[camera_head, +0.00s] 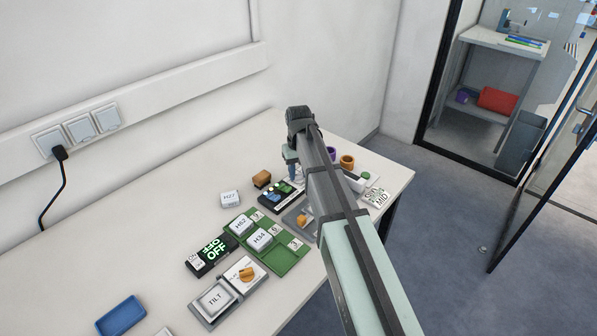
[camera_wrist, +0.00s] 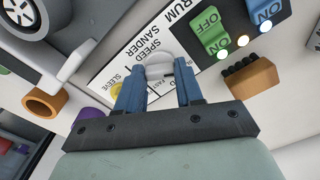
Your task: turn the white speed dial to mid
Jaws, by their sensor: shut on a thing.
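The white speed dial (camera_wrist: 158,66) sits on a white plate lettered SPEED SANDER (camera_wrist: 138,46) in the wrist view. My gripper (camera_wrist: 160,75) has its two blue fingers on either side of the dial, shut on it. The word FAST shows partly beside the dial, but the dial's pointer and setting cannot be read. In the head view my gripper (camera_head: 294,168) points down over the back right of the table, and my arm hides the dial.
An orange ring (camera_head: 347,162) and a purple ring (camera_head: 331,153) stand behind my arm. A green tray (camera_head: 287,262) with white blocks lies nearer.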

